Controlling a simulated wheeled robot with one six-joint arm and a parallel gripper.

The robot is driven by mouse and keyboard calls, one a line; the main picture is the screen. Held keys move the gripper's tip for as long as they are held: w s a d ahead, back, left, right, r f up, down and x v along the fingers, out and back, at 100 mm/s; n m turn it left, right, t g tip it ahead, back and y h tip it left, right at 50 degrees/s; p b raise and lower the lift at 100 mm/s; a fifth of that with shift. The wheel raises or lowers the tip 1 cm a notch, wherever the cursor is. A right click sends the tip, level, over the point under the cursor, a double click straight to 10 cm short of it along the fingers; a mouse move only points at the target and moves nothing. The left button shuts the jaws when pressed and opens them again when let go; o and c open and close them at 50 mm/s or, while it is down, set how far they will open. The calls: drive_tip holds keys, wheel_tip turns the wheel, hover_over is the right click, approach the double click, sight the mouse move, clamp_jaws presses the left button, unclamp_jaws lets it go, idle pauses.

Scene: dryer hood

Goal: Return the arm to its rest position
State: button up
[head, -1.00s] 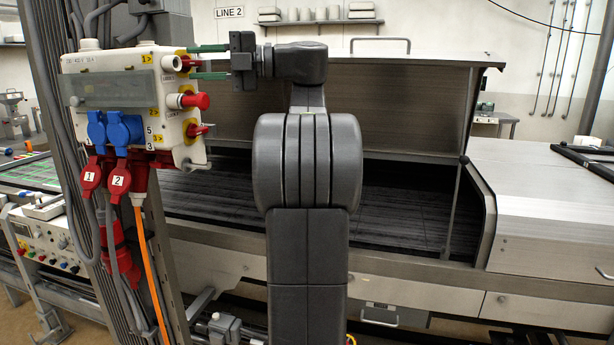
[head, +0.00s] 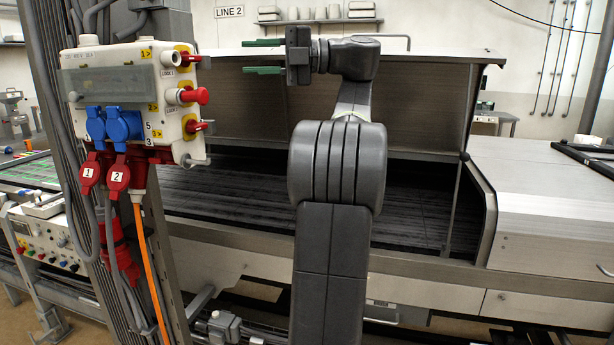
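My gripper (head: 262,57) is at the upper middle of the head view and points left. Its two green fingers are apart with nothing between them. The fingertips are clear of the white control box (head: 130,100) on the left, with a gap between them and its red knobs (head: 193,96). My arm stands upright in front of the open dryer hood (head: 420,110) and hides part of it.
The control box hangs on a grey post with blue plugs (head: 124,124), red plugs and an orange cable (head: 150,265). The dark conveyor belt (head: 235,200) runs under the hood. A metal cover (head: 545,210) is on the right. The space around the gripper looks free.

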sight(195, 58)
drive_tip(key=a, duration=0.3)
drive_tip(key=s+a, duration=0.1)
drive_tip(key=a, duration=0.3)
drive_tip(key=a+p, duration=0.1)
drive_tip(key=a, duration=0.2)
drive_tip(key=shift+s+a, duration=0.2)
drive_tip(key=shift+a+m, duration=0.15)
drive_tip(key=shift+m, duration=0.35)
drive_tip(key=shift+d+m+y, duration=0.2)
drive_tip(key=shift+m+y, duration=0.4)
drive_tip(key=shift+m, duration=0.5)
drive_tip(key=m+t+y, duration=0.1)
drive_tip(key=m, duration=0.2)
drive_tip(key=m+y+p, duration=0.1)
drive_tip(key=m, duration=0.2)
drive_tip(key=shift+f+m+t, duration=0.15)
drive_tip(key=shift+m+t, duration=0.15)
drive_tip(key=shift+t, duration=0.1)
